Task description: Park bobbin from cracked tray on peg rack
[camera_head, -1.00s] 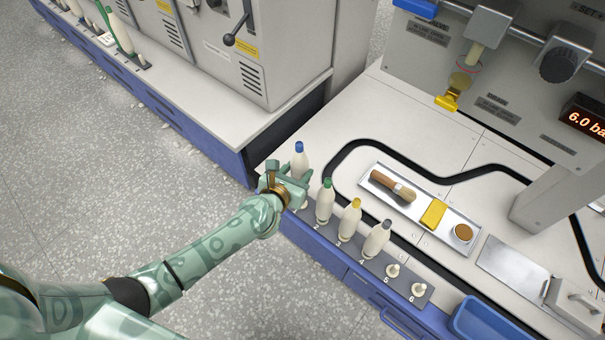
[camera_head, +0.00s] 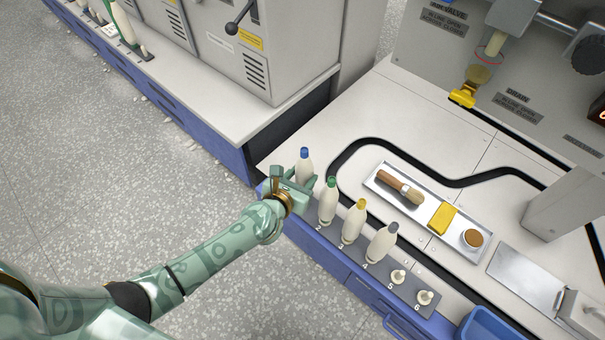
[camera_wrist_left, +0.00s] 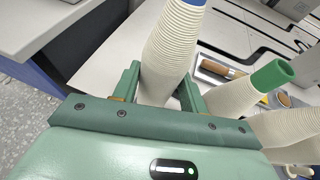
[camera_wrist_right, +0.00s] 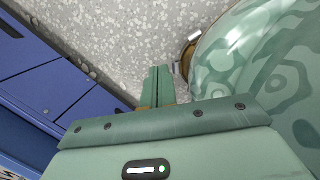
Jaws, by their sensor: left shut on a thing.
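The bobbin with the blue tip (camera_head: 304,166) is a cream, ribbed cone standing at the left end of the grey peg rack (camera_head: 383,283). My left gripper (camera_head: 305,183) is shut around its lower part. In the left wrist view the same blue-tipped bobbin (camera_wrist_left: 172,45) rises between the fingers (camera_wrist_left: 160,80); its foot is hidden, so I cannot tell whether it sits on a peg. Bobbins with green (camera_head: 328,207), yellow (camera_head: 353,224) and grey (camera_head: 381,243) tips stand beside it. Pegs 5 (camera_head: 398,277) and 6 (camera_head: 424,298) are bare. My right gripper (camera_wrist_right: 157,78) is shut and empty, over the floor.
A metal tray (camera_head: 412,221) behind the rack holds a brush (camera_head: 400,188), a yellow block (camera_head: 443,218) and a round tin (camera_head: 473,238). A blue bin (camera_head: 484,326) is at lower right. Another rack with bobbins (camera_head: 122,28) stands on the far-left bench. No cracked tray is recognisable.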

